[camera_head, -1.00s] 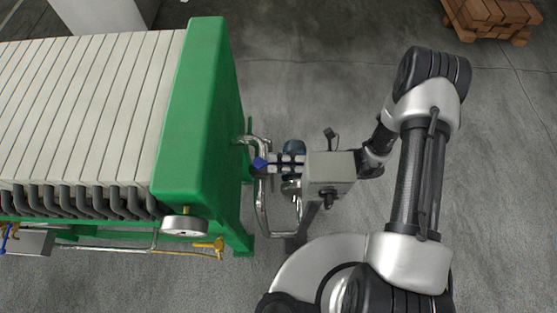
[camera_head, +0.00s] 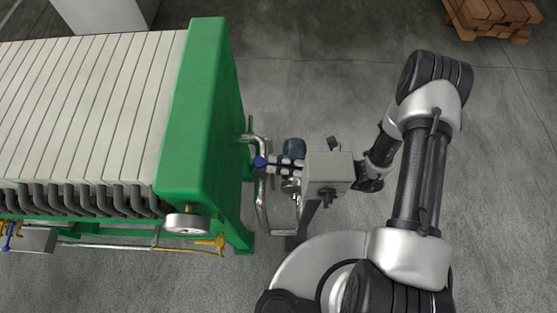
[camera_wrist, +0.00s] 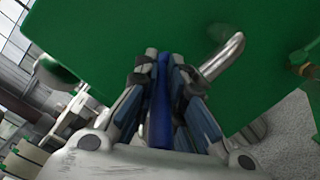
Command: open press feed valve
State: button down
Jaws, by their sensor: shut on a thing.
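The press feed valve shows as a small blue handle (camera_head: 260,162) on the bent silver pipe (camera_head: 264,210) beside the green press end plate (camera_head: 200,115). My gripper (camera_head: 272,164) reaches in from the right with its fingers at the blue handle. In the wrist view my gripper (camera_wrist: 162,75) is shut on the blue handle (camera_wrist: 160,105), which runs lengthwise between the two fingers. The fingers hide much of the handle. The valve body is mostly hidden behind my gripper.
The press's pale plates (camera_head: 90,105) fill the left. A round gauge (camera_head: 187,223) and a yellow handle (camera_head: 212,241) sit low at its front corner.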

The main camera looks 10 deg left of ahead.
jog(key=c, duration=1.7)
grip_release()
jog(key=shift+w+d, duration=0.1)
jog(key=shift+d, duration=0.05)
jog(key=shift+o, duration=0.5)
jog(key=w+d, duration=0.1)
jog(key=d, duration=0.9)
jog(key=shift+d, duration=0.85)
jog(key=shift+c, duration=0.5)
